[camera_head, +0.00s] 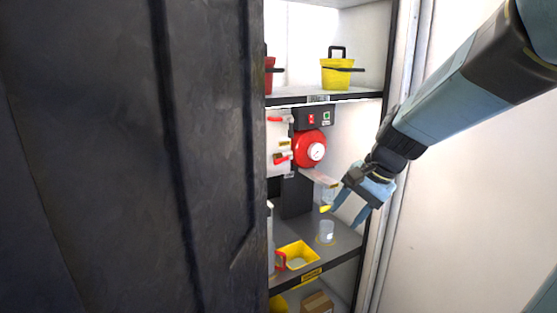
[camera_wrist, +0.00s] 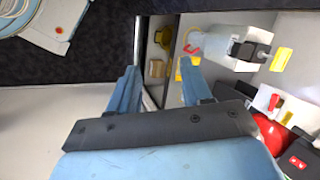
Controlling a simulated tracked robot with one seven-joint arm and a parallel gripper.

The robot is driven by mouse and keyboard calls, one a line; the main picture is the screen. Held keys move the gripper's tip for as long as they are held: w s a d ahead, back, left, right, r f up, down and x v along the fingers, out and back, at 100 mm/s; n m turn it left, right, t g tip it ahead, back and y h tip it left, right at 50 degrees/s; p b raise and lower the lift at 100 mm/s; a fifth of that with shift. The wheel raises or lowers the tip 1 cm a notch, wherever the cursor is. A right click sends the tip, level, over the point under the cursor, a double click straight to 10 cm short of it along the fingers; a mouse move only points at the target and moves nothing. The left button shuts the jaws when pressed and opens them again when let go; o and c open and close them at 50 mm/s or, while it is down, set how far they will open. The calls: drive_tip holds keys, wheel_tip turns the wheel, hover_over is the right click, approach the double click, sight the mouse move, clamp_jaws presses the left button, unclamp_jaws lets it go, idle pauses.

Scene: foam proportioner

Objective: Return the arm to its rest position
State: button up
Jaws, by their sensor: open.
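My gripper (camera_head: 349,207) hangs at the right side of the open cabinet, in front of its right edge, with its blue fingers apart and pointing down. In the wrist view my gripper (camera_wrist: 157,84) also shows two separate blue fingers with nothing between them. My arm comes in from the upper right of the head view, bent at the wrist. The cabinet's red round unit with a gauge (camera_head: 311,149) is to the left of my gripper. A clear cup (camera_head: 326,232) stands on the shelf below and left of the fingers, apart from them.
A large dark panel (camera_head: 130,150) fills the left of the head view and hides part of the cabinet. A yellow tray (camera_head: 297,255) sits on the middle shelf, and a yellow bucket (camera_head: 337,73) on the upper shelf. A pale wall (camera_head: 470,190) is at right.

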drive_tip(key=s+d+r+n+t+h, duration=0.1)
drive_tip(key=s+d+r+n+h, duration=0.1)
drive_tip(key=s, duration=0.4)
drive_tip(key=s+d+r+n+t+h, duration=0.2)
drive_tip(key=s+d+r+n, duration=0.2)
drive_tip(key=s+d+n, duration=0.1)
drive_tip(key=shift+s+d+r+n+t, duration=0.3)
drive_tip(key=shift+s+d+n, duration=0.15)
drive_tip(key=shift+s, duration=0.2)
